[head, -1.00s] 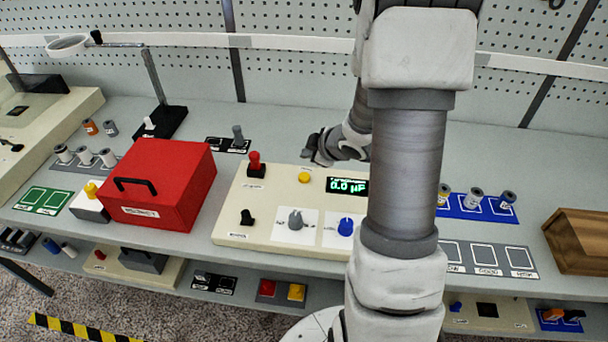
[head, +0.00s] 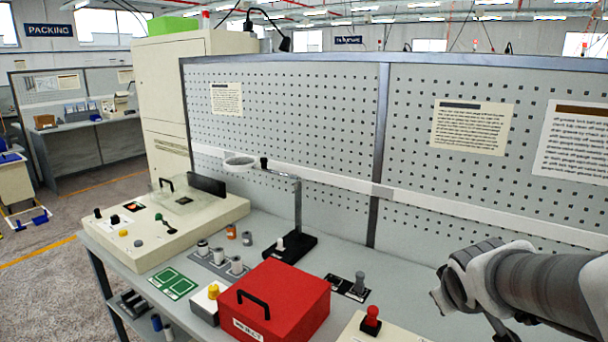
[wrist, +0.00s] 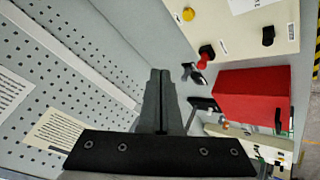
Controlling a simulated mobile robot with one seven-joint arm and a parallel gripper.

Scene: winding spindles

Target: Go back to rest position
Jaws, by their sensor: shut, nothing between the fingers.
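My gripper (head: 438,296) is at the lower right of the head view, in the air above the bench and to the right of the red box. In the wrist view its two dark fingers (wrist: 157,72) lie together, shut with nothing between them. The tips are partly hard to make out in the head view.
The red box (head: 283,296) stands on the bench, beside a panel with a red knob (head: 372,317). The pegboard (head: 290,120) rises behind. Air around my gripper looks clear.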

